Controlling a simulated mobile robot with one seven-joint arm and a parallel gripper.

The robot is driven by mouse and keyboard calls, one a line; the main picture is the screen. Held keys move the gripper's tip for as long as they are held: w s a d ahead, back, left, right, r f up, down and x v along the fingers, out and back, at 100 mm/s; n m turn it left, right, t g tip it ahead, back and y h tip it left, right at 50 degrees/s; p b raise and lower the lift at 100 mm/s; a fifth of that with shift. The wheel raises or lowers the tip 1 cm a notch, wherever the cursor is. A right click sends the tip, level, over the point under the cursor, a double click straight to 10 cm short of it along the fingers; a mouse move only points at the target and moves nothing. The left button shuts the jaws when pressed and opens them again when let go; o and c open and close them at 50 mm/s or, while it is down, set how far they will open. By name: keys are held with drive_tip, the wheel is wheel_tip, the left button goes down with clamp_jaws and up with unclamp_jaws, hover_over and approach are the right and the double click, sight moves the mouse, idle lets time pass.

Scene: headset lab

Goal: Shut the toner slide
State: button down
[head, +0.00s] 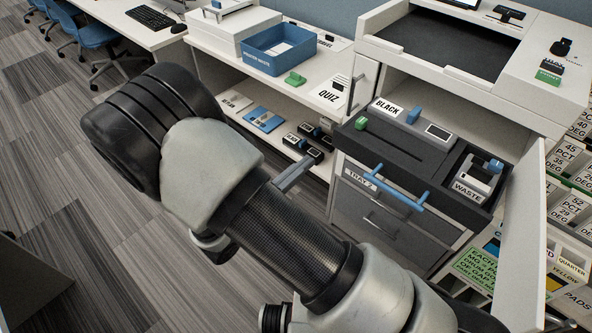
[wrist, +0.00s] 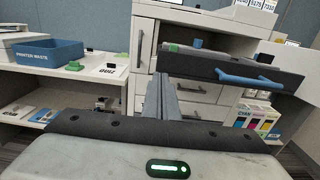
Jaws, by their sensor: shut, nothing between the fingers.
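The toner slide (head: 405,168) is a dark drawer pulled out from the white printer cabinet on the right of the head view. It carries a "BLACK" label, a green knob, a blue tab and a "WASTE" compartment (head: 471,178). A blue bar handle (head: 400,188) runs along its front. In the wrist view the slide (wrist: 215,65) and its handle (wrist: 248,79) show right of centre. My gripper (head: 308,165) is shut and empty, left of the slide and apart from it. In the wrist view its fingers (wrist: 161,92) point toward the cabinet, left of the handle.
Grey drawers, one marked "TRAY 2" (head: 358,181), lie below the slide. An open white door (head: 524,240) stands to its right. A shelf unit with a blue "PRINTER WASTE" bin (head: 278,53) is at the left. Carpeted floor (head: 75,200) is clear on the left.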

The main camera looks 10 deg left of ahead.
sight(335, 139)
drive_tip(key=x, duration=0.9)
drive_tip(key=shift+w+d, duration=0.3)
drive_tip(key=shift+w, duration=0.05)
drive_tip(key=b+x, duration=0.3)
drive_tip(key=x, duration=2.4)
drive_tip(key=shift+w+d, duration=0.1)
drive_tip(key=shift+w, duration=0.15)
